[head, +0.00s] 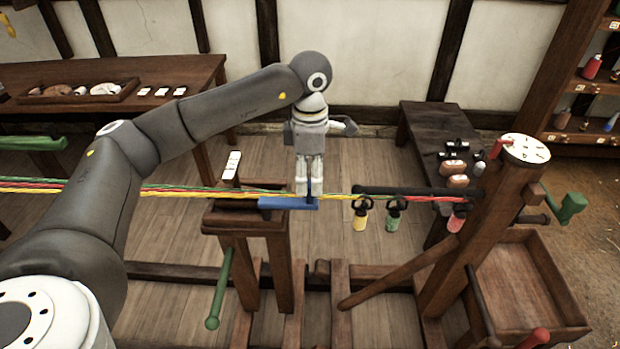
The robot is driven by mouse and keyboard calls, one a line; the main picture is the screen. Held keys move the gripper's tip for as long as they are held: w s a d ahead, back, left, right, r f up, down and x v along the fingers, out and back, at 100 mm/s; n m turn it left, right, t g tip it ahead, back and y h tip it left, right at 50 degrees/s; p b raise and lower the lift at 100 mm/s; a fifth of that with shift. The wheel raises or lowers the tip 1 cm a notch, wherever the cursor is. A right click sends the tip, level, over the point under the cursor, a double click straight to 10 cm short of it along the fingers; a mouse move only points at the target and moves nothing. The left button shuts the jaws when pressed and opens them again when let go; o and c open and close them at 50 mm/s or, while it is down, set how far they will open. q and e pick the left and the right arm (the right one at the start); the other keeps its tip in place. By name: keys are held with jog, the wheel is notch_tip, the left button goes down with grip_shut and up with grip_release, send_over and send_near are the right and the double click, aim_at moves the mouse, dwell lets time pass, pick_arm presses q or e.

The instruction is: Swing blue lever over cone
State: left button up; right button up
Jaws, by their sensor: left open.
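The blue lever (275,204) is a flat bar lying level across the top of a wooden stand (245,226), its right end reaching past the stand's edge. My left gripper (309,188) points straight down at the lever's right end, with its fingers open around a small dark upright part there. I cannot tell whether the fingers touch it. A cone is not clearly visible; the gripper and ropes cover that spot. My right gripper is not in view.
Red, green and yellow ropes (170,190) run across to hooks with yellow, green and red bobbins (393,222) by a wooden post (490,225). A white block (232,166) stands behind the lever. A green-handled lever (220,290) hangs below the stand.

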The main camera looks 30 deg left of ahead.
aim_at(288, 203)
pick_arm(q)
jog(key=shift+f, duration=1.3)
grip_shut()
